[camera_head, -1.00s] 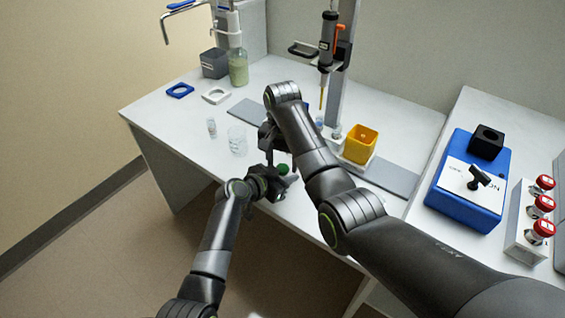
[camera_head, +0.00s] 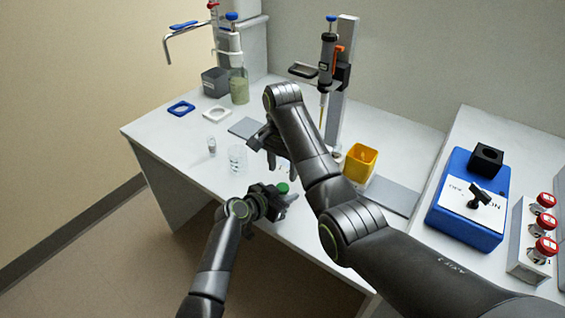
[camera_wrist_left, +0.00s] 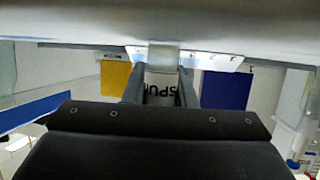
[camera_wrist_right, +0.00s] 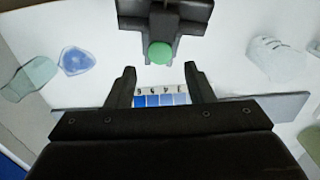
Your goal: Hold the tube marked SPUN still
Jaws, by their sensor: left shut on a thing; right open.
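The tube marked SPUN (camera_wrist_left: 161,92) stands between the fingers of my left gripper (camera_wrist_left: 160,85), which is shut on it; the letters face the left wrist camera. Its green cap (camera_head: 283,187) shows above the left gripper (camera_head: 274,198) in the head view, near the bench's front edge. The cap (camera_wrist_right: 159,54) also shows in the right wrist view, beyond the fingertips. My right gripper (camera_wrist_right: 160,82) is open and empty. In the head view the right gripper (camera_head: 280,165) is above and behind the cap, apart from it. Most of the tube's body is hidden in the head view.
A clear beaker (camera_head: 237,158) and a small vial (camera_head: 212,146) stand left of the grippers. A yellow container (camera_head: 360,161) stands to the right, near the pipette stand (camera_head: 340,85). A blue device (camera_head: 465,215) is farther right. The bench's front-left is clear.

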